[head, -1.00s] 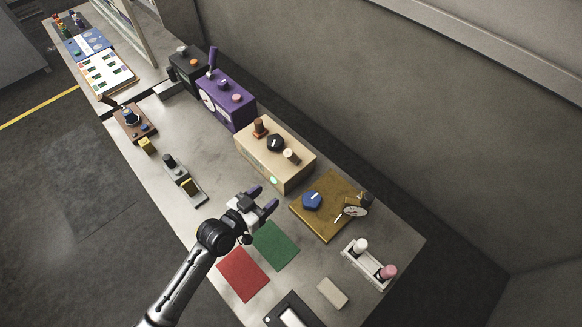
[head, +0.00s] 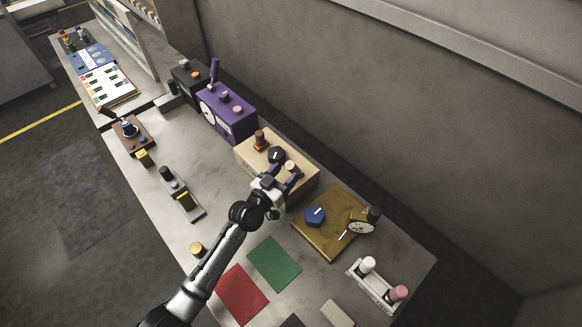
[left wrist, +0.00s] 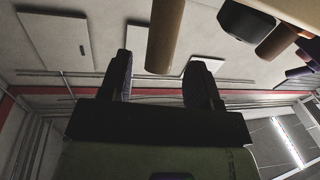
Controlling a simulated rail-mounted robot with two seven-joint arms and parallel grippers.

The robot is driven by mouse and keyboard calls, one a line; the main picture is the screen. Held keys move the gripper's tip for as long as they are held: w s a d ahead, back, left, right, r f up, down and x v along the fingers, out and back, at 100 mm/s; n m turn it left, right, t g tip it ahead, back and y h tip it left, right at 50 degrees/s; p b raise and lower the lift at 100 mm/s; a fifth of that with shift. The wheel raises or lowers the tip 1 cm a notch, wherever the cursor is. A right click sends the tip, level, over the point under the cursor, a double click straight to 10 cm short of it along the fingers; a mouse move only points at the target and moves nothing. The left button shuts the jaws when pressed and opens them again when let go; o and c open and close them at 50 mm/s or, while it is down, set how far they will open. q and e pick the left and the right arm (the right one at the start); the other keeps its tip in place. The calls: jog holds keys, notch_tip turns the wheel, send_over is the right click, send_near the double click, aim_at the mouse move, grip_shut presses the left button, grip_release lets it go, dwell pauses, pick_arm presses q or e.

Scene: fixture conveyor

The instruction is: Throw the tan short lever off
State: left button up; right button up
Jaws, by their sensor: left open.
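The tan box (head: 253,151) carries a brown lever (head: 260,138), a black knob (head: 276,155) and a short tan lever with a pale top (head: 291,166) at its near right end. My left gripper (head: 286,176) is open at that end of the box, its purple fingertips close to the short tan lever. In the left wrist view the tan lever (left wrist: 165,35) shows as a cylinder lined up between the two open fingers (left wrist: 160,78). The black knob (left wrist: 244,20) is beside it. I cannot tell whether the fingers touch the lever. My right gripper is out of view.
A purple box (head: 228,112) with a lever stands behind the tan box. A gold plate (head: 322,240) with a blue knob (head: 315,216) is to the right. Green (head: 274,264) and red (head: 241,294) mats lie in front. The bench between is clear.

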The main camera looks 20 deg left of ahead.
aim_at(291, 167)
pick_arm(q)
jog(key=shift+x, duration=1.75)
jog(key=shift+c, duration=0.3)
grip_shut()
